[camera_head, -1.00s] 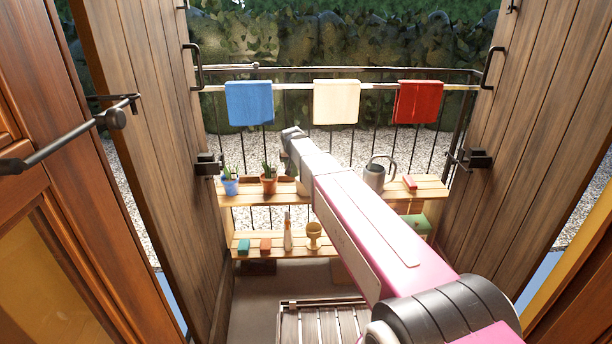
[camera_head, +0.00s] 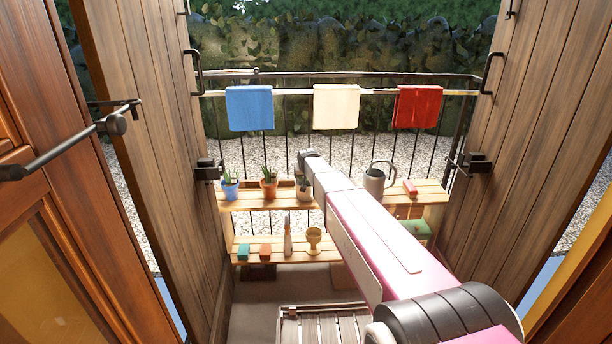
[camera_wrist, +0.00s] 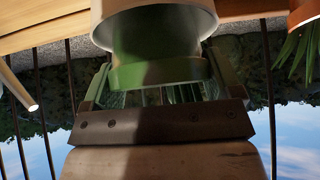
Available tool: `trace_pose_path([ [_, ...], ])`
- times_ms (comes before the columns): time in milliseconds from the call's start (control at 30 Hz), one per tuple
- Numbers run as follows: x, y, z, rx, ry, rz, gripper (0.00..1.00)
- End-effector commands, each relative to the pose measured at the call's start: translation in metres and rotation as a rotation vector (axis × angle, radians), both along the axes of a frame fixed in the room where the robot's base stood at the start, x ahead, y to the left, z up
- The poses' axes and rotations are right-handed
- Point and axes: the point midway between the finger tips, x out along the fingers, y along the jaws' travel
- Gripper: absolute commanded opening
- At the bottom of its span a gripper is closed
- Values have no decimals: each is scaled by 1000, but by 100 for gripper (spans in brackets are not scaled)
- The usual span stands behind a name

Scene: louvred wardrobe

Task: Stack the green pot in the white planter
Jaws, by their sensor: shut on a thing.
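The green pot (camera_wrist: 155,75) is in my gripper (camera_wrist: 160,92), its rim between the fingers, in the wrist view. The white planter (camera_wrist: 155,14) is just beyond it, mouth facing the camera. The pot's far end is inside the planter's mouth; how deep it sits and whether it touches the bottom is hidden. In the head view the white planter (camera_head: 304,194) stands on the upper shelf, right of the orange-pot plant, under the end of my arm. The fingers are hard to make out there.
The wooden upper shelf (camera_head: 250,203) also bears a blue-potted plant (camera_head: 230,188), an orange-potted plant (camera_head: 269,187), a grey watering can (camera_head: 375,180) and a red block (camera_head: 410,188). A lower shelf (camera_head: 265,257) holds small items. Wooden doors stand at both sides.

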Motion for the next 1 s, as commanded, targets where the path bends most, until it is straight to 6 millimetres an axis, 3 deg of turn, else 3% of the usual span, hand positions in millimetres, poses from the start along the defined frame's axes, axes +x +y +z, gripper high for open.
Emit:
trace_pose_path([
  [767, 0, 0, -11, 0, -1, 0, 40],
  [800, 0, 0, -12, 0, 1, 0, 88],
  [833, 0, 0, -12, 0, 1, 0, 97],
  [1000, 0, 0, -12, -1, 3, -1, 100],
])
